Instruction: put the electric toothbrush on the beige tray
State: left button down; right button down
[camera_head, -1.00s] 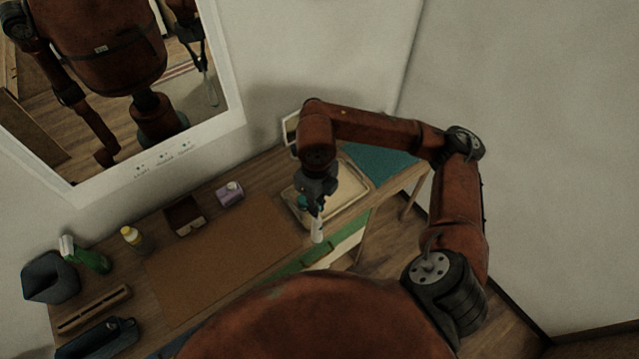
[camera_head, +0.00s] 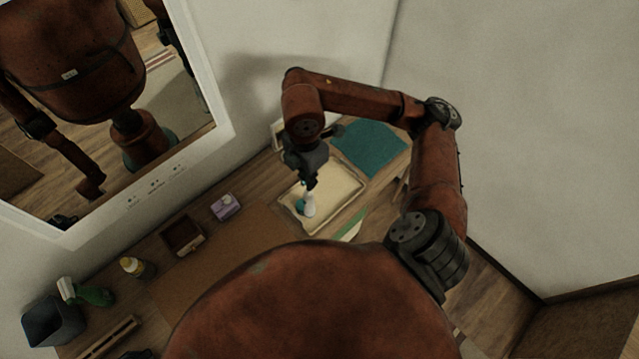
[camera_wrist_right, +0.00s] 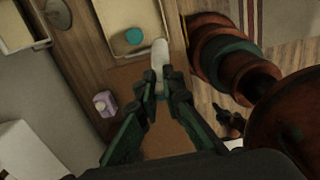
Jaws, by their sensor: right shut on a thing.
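The white electric toothbrush (camera_head: 309,205) is held in my right gripper (camera_head: 309,184) and points down in the head view. It also shows between the shut fingers in the right wrist view (camera_wrist_right: 160,53). The beige tray (camera_head: 346,181) lies on the table under and beyond the gripper. The brush overlaps the tray's near-left part in the head view; I cannot tell whether it touches the tray. In the wrist view it overlaps the tray's near edge. A round teal object (camera_wrist_right: 133,36) is on the tray, beside the brush. My left gripper is not in view.
A teal mat (camera_head: 370,147) lies beyond the tray. A purple box (camera_head: 226,206), a brown box (camera_head: 183,236), a yellow-capped bottle (camera_head: 132,266), a green spray bottle (camera_head: 92,294) and a dark bin (camera_head: 52,322) stand leftward. A large mirror (camera_head: 150,202) hangs behind the table.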

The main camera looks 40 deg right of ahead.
jog(key=w+d+f+p, duration=0.5)
jog(key=w+d+f, duration=0.2)
jog(key=d+f, duration=0.4)
jog(key=shift+w+f, duration=0.4)
jog(key=shift+f, duration=0.65)
jog(key=c, duration=2.2)
grip_release()
jog(key=shift+o, duration=0.6)
